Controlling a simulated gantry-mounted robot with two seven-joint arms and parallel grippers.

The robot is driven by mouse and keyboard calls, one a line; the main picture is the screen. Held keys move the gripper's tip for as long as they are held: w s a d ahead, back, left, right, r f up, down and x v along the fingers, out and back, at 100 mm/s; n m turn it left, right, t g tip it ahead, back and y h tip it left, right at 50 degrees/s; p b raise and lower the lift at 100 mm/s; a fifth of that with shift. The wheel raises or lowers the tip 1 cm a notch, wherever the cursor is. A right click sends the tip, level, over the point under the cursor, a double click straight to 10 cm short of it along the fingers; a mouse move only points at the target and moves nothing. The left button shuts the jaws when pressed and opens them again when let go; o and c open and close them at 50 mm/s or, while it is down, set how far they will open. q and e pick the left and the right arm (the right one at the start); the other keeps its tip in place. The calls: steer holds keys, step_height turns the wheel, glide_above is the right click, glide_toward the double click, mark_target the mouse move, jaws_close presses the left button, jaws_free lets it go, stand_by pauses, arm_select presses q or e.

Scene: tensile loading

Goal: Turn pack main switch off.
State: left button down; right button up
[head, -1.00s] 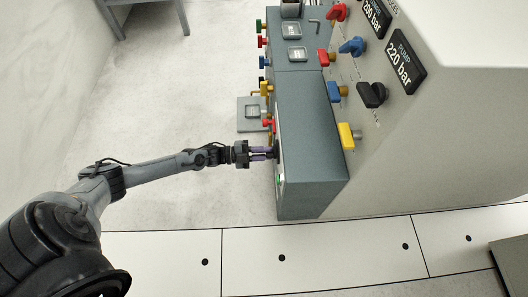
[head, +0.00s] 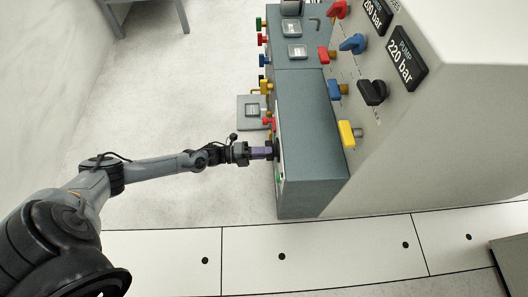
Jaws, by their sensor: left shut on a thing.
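My left gripper (head: 262,153) is at the left face of the grey-green cabinet (head: 308,140), its fingers pointing right against that face. It is shut on a small dark knob (head: 276,150) on the face, which I take to be the pack main switch; the fingers and the steep view hide most of it, so its turned position cannot be told. A red knob (head: 268,121) sits just above the gripper on the same face, and a small green part (head: 280,178) just below. My right gripper is not in view.
Coloured handles line the cabinet's left edge farther up, including a blue one (head: 264,61). The light panel on the right carries more handles, including a yellow one (head: 347,133), and a "PUMP 220 bar" display (head: 407,58).

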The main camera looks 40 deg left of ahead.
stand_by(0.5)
arm_select(q)
steer(key=c, duration=1)
jaws_free()
steer(key=shift+c, duration=0.2)
steer(key=shift+a, duration=0.1)
steer(key=p+v, duration=0.3)
steer(key=v, duration=0.7)
steer(key=shift+s+a, duration=0.25)
steer(key=shift+s, duration=0.05)
